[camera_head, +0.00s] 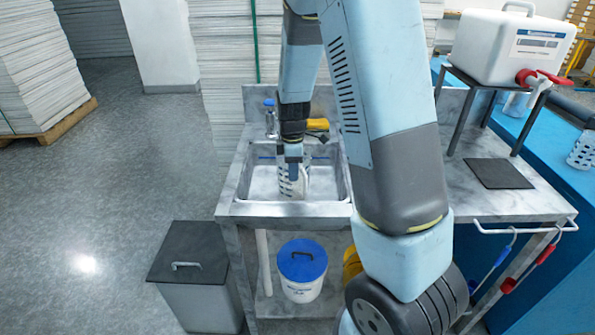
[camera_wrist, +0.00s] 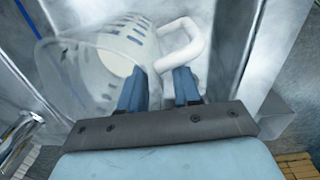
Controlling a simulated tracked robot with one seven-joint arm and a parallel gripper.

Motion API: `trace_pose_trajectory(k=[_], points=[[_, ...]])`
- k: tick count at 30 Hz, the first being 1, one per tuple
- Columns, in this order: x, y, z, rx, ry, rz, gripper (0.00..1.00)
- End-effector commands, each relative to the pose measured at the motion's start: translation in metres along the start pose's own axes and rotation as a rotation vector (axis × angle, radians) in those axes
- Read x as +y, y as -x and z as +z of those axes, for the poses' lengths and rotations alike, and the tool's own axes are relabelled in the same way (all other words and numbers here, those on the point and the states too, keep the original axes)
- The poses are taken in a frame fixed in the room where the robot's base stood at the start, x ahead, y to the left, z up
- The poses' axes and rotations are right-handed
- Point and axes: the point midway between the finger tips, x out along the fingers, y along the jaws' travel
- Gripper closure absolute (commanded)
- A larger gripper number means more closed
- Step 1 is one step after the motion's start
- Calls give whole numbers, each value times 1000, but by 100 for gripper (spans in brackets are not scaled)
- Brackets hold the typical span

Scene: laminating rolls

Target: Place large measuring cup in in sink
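The large measuring cup (camera_head: 289,188) is in the sink basin (camera_head: 258,182), low and near its middle. My gripper (camera_head: 293,172) points down into the basin, right at the cup. In the wrist view its two blue fingers (camera_wrist: 160,85) stand a little apart at the lower end of the handle. I cannot tell whether they press on it. The cup's base and its contact with the sink floor are hard to make out.
A blue-capped bottle (camera_head: 269,118) and a yellow item (camera_head: 317,124) are behind the sink. A white jug with a red tap (camera_head: 512,45) stands on a rack at right. A dark mat (camera_head: 499,174) lies on the counter. A lidded bin (camera_head: 190,268) stands at left.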

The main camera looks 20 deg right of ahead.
Motion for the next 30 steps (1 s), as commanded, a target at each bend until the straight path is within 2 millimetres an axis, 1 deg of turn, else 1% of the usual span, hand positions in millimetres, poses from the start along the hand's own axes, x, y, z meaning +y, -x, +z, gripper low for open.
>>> trace_pose_trajectory(k=[6, 12, 20, 23, 26, 30], points=[[0, 31, 0, 2, 1, 4, 67], [1, 57, 0, 1, 1, 3, 67], [-3, 76, 1, 7, -21, 8, 67], [-9, 90, 3, 21, -71, 24, 67], [-20, 112, 7, 43, -152, 46, 67], [-40, 146, 14, 82, -295, 81, 67]])
